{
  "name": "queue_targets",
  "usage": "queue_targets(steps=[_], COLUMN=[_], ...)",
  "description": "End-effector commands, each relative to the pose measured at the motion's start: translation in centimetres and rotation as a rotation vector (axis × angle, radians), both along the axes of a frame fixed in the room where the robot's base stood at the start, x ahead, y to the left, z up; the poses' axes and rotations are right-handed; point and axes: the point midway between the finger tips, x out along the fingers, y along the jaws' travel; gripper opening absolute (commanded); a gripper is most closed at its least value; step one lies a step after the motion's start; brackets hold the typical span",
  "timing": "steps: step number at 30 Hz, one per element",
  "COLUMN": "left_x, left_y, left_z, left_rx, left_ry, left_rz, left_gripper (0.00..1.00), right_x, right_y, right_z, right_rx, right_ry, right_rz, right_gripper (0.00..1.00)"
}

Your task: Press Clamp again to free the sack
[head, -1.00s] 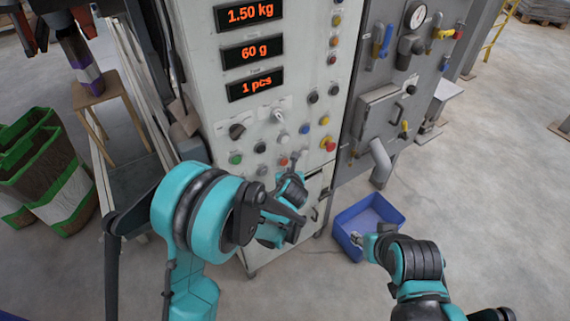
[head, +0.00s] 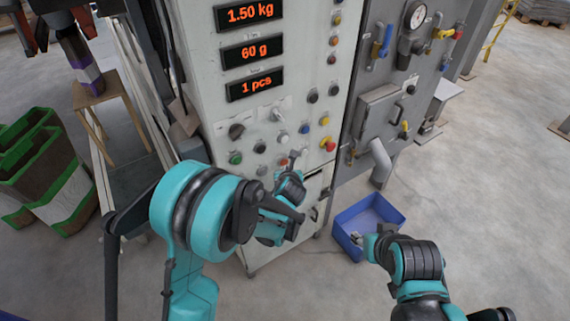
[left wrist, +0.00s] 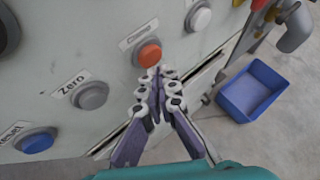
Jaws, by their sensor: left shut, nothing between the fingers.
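The orange-red button (left wrist: 149,54) sits on the machine's panel under a small white label that is blurred but seems to read Clamp. It also shows small in the head view (head: 283,162). My left gripper (left wrist: 158,76) is shut and empty, its tips just at the button's lower right edge; I cannot tell whether they touch it. It shows in the head view (head: 294,156) in front of the panel. At the upper left a dark, narrow hanging piece with purple and white bands (head: 87,68) is above a wooden stool; I cannot tell whether it is the sack. My right gripper (head: 358,238) is by the blue bin.
Grey Zero (left wrist: 90,95), blue (left wrist: 36,141) and white (left wrist: 199,17) buttons surround the orange one. A blue bin (head: 343,219) stands on the floor.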

Motion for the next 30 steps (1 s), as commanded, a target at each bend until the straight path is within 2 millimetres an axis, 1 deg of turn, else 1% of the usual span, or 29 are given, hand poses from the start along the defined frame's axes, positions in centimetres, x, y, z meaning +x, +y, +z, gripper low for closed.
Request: queue_targets(steps=[14,24,30], left_x=[0.01,0.72,0.72], left_y=[0.01,0.53,0.53], left_z=[0.00,0.00,0.03], left_rx=[0.000,0.000,0.000], left_ry=[0.000,0.000,0.000], left_rz=[0.000,0.000,0.000], left_gripper=[0.00,0.00,0.00], right_x=[0.01,0.00,0.00], right_y=[0.00,0.00,0.00], right_z=[-0.01,-0.27,-0.24], right_rx=[0.000,0.000,0.000], right_ry=[0.000,0.000,0.000], right_rz=[0.000,0.000,0.000], right_gripper=[0.40,0.40,0.40])
